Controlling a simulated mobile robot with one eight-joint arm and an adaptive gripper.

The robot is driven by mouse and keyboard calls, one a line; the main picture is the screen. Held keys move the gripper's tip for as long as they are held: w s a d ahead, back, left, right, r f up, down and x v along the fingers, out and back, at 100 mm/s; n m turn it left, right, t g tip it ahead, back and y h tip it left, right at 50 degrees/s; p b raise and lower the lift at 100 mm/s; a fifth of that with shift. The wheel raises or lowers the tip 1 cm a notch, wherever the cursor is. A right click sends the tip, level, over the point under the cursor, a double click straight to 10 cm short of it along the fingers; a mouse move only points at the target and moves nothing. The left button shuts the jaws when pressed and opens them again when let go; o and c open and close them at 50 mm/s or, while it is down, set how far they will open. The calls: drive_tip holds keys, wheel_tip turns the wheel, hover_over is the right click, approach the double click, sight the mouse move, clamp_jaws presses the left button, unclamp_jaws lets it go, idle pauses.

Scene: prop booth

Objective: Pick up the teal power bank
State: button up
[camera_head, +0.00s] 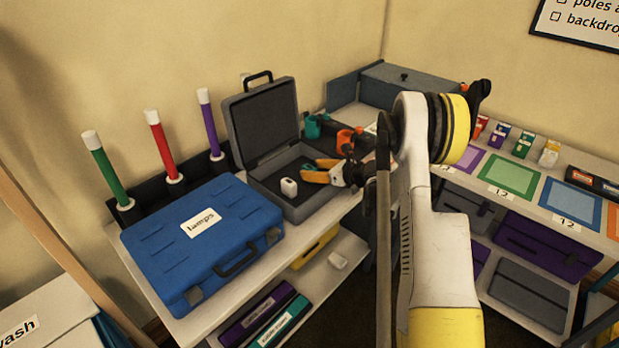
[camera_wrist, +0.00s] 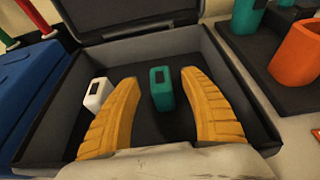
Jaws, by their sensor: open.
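The teal power bank (camera_wrist: 161,89) stands in the open dark grey case, between the tips of my gripper in the wrist view. It is a small block with a dark patch on its upper face. In the head view a bit of teal (camera_head: 309,168) shows by my gripper (camera_head: 318,170), mostly hidden by the fingers. My gripper (camera_wrist: 160,85) has yellow ribbed fingers, open, one on each side of the power bank with gaps. The grey case (camera_head: 258,192) has its lid up at the back. A white block (camera_wrist: 97,93) of similar shape is left of the left finger.
A closed blue lamps case (camera_head: 205,238) lies left of the grey case. A teal holder (camera_head: 312,127) and an orange cup (camera_wrist: 300,55) stand to the right. Green, red and purple tubes (camera_head: 155,145) stand behind the blue case. The case walls surround my fingers.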

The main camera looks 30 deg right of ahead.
drive_tip(key=shift+x, duration=1)
drive_tip(key=shift+s+r, duration=0.1)
drive_tip(key=c, duration=1.1)
clamp_jaws()
drive_tip(key=shift+r, duration=0.1)
